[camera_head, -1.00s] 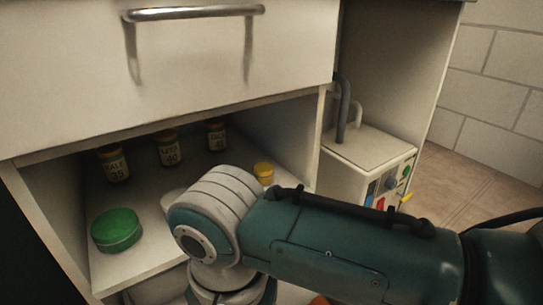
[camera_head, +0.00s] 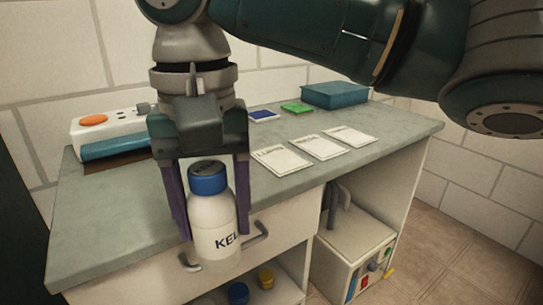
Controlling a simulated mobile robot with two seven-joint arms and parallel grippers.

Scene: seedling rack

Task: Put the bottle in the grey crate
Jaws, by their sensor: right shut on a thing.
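A white bottle with a blue cap and a label reading "KEL" (camera_head: 212,226) hangs upright in front of the drawer. My right gripper (camera_head: 208,205) points down with its purple fingers on either side of the bottle, shut on it. The bottle is in front of the bench's front edge and hides part of the drawer handle. My left gripper is not in view. No grey crate shows in this view.
The grey-green bench top (camera_head: 110,215) holds a white device with an orange button (camera_head: 105,125), several paper packets (camera_head: 320,147) and a teal box (camera_head: 334,95). Below are a drawer handle (camera_head: 258,236), an open shelf with a blue lid (camera_head: 238,293) and yellow lid (camera_head: 266,278), and a machine (camera_head: 350,255) at right.

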